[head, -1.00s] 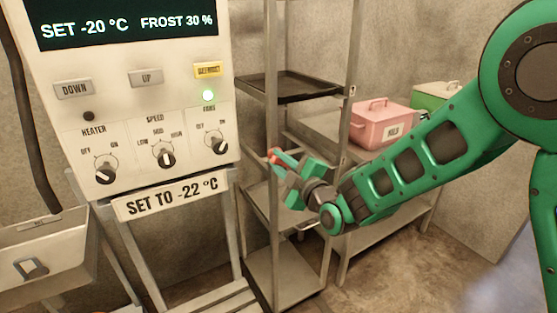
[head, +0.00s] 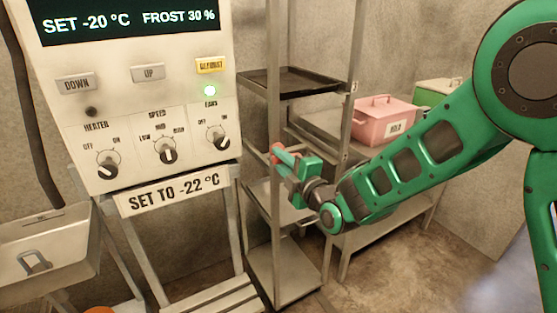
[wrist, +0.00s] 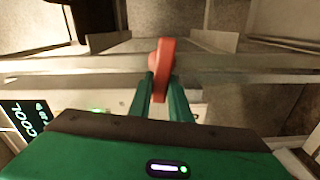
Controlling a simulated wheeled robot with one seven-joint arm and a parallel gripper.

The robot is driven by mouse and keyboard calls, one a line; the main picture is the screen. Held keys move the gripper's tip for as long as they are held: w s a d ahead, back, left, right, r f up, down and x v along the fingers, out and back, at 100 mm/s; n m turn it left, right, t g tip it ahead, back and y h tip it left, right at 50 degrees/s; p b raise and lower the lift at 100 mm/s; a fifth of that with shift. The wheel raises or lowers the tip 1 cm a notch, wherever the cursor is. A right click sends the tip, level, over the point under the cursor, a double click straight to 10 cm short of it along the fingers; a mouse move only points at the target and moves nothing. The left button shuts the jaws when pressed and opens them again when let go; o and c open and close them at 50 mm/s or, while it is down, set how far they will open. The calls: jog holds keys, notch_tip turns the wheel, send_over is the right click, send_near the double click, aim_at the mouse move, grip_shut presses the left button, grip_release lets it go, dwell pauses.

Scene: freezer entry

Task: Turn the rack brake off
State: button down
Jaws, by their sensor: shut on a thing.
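The rack brake shows as a small red lever (head: 277,150) on the front post of the metal rack (head: 274,225). In the wrist view the red lever (wrist: 161,58) lies across the pale post, its lower part between my two green fingers. My gripper (head: 284,157) is shut on the lever; its fingers also show in the wrist view (wrist: 161,88). The fingers hide part of the lever in the head view. No brake label can be read.
A control panel (head: 150,110) with knobs stands at the left, close to the rack. A dark tray (head: 290,86) sits on an upper rack shelf. Behind my arm, a pink box (head: 378,124) and a green box (head: 436,93) stand on a bench. Floor is clear at lower right.

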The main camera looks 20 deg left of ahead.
jog(key=shift+w+d+f, duration=0.15)
jog(key=shift+w+d, duration=0.1)
jog(key=c, duration=1.6)
grip_release()
jog(key=shift+c, duration=0.2)
jog(key=shift+a, duration=0.15)
jog(key=shift+s, duration=0.1)
jog(key=v, duration=1)
jog(key=shift+s+d, duration=0.2)
jog(key=shift+d, duration=0.15)
